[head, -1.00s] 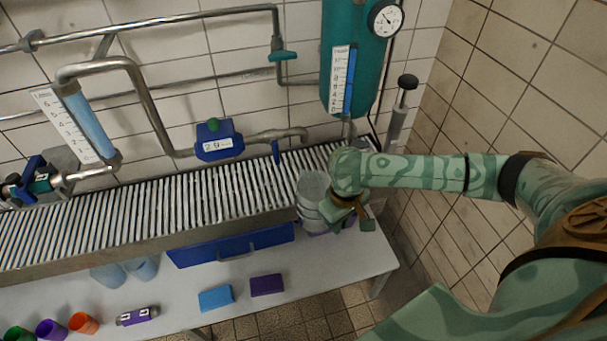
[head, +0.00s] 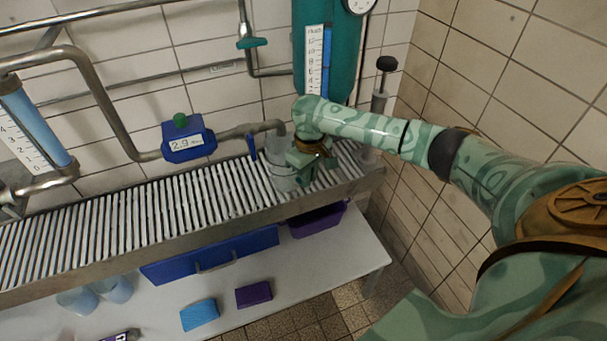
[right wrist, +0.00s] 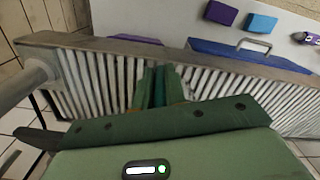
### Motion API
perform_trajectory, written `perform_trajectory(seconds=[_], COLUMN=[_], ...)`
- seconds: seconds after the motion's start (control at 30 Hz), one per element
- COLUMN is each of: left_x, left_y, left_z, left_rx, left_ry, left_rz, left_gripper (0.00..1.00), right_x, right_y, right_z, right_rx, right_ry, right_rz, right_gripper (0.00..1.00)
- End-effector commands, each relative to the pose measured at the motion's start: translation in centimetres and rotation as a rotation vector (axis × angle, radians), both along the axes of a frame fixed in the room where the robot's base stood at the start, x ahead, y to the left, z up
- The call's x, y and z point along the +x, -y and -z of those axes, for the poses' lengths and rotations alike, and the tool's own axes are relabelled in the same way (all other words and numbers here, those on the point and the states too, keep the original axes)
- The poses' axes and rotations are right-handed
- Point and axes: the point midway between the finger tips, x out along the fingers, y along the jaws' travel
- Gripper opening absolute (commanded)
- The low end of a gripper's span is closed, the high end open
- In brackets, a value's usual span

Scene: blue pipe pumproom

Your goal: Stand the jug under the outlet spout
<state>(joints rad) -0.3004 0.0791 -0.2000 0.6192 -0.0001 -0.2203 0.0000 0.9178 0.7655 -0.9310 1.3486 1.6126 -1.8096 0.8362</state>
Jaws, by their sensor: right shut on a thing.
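The clear jug (head: 279,176) is upright over the slatted rack, at the end of the curved metal outlet spout (head: 262,129) in the head view. The spout's tip overlaps the jug's top in the picture. My right gripper (head: 303,166) is at the jug's right side, shut on it, and hides part of that side. I cannot tell whether the jug's base touches the slats. In the right wrist view the green fingers (right wrist: 157,88) point at the slats, and the jug is not clearly visible there. My left gripper is not in view.
The slatted metal rack (head: 130,220) runs along the tiled wall. A teal tank (head: 320,60) hangs behind. Below are a purple bin (head: 316,221) and sponges on a white table.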

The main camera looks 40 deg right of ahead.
Motion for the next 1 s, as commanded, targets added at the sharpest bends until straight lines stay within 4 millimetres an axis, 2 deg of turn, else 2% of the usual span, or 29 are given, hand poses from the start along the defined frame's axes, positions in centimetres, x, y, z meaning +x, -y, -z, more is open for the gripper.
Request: perform_trajectory(seconds=[0.17, 0.2, 0.27, 0.43, 0.63, 0.67, 0.7, 0.73, 1.0], left_x=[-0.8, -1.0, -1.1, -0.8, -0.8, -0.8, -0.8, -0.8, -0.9], left_y=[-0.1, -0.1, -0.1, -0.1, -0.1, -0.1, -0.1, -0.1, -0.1], left_z=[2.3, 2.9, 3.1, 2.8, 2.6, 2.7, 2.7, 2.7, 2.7], left_rx=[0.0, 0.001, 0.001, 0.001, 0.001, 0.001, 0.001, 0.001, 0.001], left_ry=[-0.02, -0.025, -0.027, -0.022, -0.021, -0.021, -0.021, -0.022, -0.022], left_rz=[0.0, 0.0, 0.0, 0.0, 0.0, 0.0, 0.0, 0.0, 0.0], left_gripper=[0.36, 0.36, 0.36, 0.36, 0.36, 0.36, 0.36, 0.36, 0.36], right_x=[3.0, 2.8, 2.7, 2.7, 2.7, 2.7, 2.7, 2.7, 2.7], right_y=[0.6, 0.7, 0.7, 0.7, 0.7, 0.7, 0.7, 0.7, 0.7], right_z=[0.7, 1.6, 2.1, 1.5, 1.8, 1.8, 1.8, 1.8, 1.8], right_rx=[0.001, -0.001, -0.002, -0.002, -0.001, -0.001, -0.001, -0.002, -0.002], right_ry=[-0.001, -0.005, -0.004, 0.001, 0.001, 0.001, 0.001, 0.001, 0.001], right_rz=[0.003, 0.0, -0.001, 0.0, 0.002, 0.001, 0.001, 0.001, 0.0], right_gripper=[0.0, 0.0, 0.0, 0.0, 0.0, 0.18, 0.29, 0.34, 0.34])
